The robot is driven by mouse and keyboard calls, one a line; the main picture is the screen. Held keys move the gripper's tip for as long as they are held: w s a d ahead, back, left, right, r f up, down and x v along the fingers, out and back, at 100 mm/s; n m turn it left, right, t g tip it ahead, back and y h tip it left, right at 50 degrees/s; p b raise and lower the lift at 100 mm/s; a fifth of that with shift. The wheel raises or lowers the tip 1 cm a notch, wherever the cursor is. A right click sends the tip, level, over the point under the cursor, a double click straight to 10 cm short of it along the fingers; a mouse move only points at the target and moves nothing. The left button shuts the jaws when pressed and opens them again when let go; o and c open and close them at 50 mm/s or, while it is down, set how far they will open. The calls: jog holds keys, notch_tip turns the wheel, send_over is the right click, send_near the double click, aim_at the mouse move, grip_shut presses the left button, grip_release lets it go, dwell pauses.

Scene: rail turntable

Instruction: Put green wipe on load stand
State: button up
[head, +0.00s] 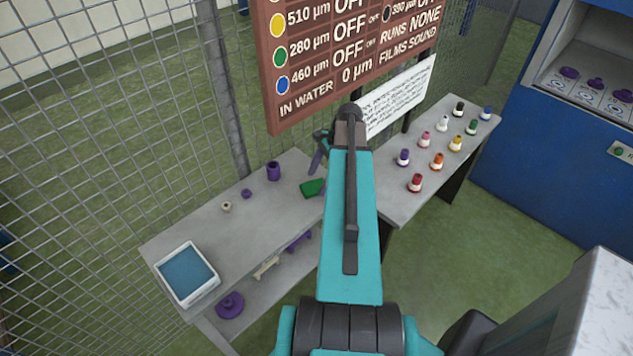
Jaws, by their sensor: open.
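A small green block-like thing, which looks like the green wipe (312,187), lies on the grey bench below the sign, close to the left side of my arm. My gripper (317,158) is mostly hidden behind my teal forearm. One finger shows just above and beside the green wipe, apart from it as far as I can see. The gripper is open, and I see nothing held in it. I cannot tell which thing in view is the load stand.
The grey bench (190,240) carries a blue-filled white tray (187,273), a purple cup (273,171) and small round pieces. Purple parts lie on its lower shelf. A right-hand table (385,205) holds several coloured bottles. A blue cabinet (530,180) stands right; mesh fence and sign stand behind.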

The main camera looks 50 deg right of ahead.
jog(key=b+v, duration=0.3)
jog(key=v, duration=0.7)
jog(key=shift+r, duration=0.35)
jog(key=shift+f, duration=0.15)
dwell(0.6)
